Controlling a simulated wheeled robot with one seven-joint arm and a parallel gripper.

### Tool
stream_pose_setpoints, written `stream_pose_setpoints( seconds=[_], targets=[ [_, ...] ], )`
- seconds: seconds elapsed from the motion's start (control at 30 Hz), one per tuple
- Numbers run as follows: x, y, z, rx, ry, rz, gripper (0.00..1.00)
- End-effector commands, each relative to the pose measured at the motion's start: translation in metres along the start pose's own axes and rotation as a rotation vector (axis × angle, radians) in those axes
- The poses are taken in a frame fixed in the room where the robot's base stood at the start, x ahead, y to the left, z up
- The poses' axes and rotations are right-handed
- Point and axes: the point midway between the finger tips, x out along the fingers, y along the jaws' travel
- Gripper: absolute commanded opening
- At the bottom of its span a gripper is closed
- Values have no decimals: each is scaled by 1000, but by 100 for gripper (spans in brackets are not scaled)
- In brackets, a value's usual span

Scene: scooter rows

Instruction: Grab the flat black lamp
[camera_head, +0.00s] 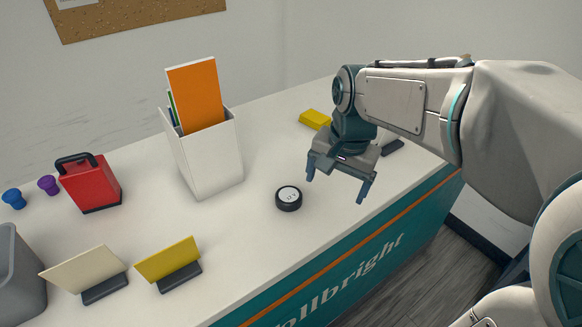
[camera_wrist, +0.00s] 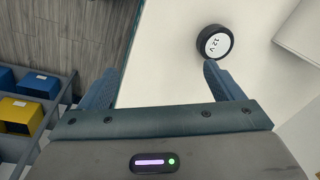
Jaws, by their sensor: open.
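The flat black lamp (camera_head: 289,198) is a low round black puck with a white face and dark marks on top. It lies on the white counter. In the wrist view the lamp (camera_wrist: 215,42) is at the upper right, just past the tip of the right finger and outside the gap between the fingers. My gripper (camera_head: 335,188) is open and empty, pointing down, to the right of the lamp in the head view and apart from it. The wrist view shows both fingers of my gripper (camera_wrist: 158,78) spread wide.
The white counter (camera_head: 262,157) holds a white file holder (camera_head: 212,160), a red box with a handle (camera_head: 92,185), two card stands (camera_head: 90,272) (camera_head: 170,262), a yellow block (camera_head: 314,119) and a dark item (camera_head: 392,147). The counter around the lamp is clear. Its front edge is close to my gripper.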

Motion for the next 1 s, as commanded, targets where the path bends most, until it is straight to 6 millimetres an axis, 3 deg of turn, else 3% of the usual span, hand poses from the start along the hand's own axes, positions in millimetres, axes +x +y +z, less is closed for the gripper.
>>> stream_pose_setpoints(
  seconds=[0.03,0.2,0.4,0.57,0.8,1.0],
  targets=[
    [-5,-21,-10,67,-19,16,87],
    [-10,-74,-30,310,-45,72,87],
    [-10,-110,-37,471,-40,116,87],
    [1,-116,-37,509,-38,128,87],
    [48,-110,-34,510,-39,129,87],
    [73,-108,-32,509,-37,126,87]
  ],
)
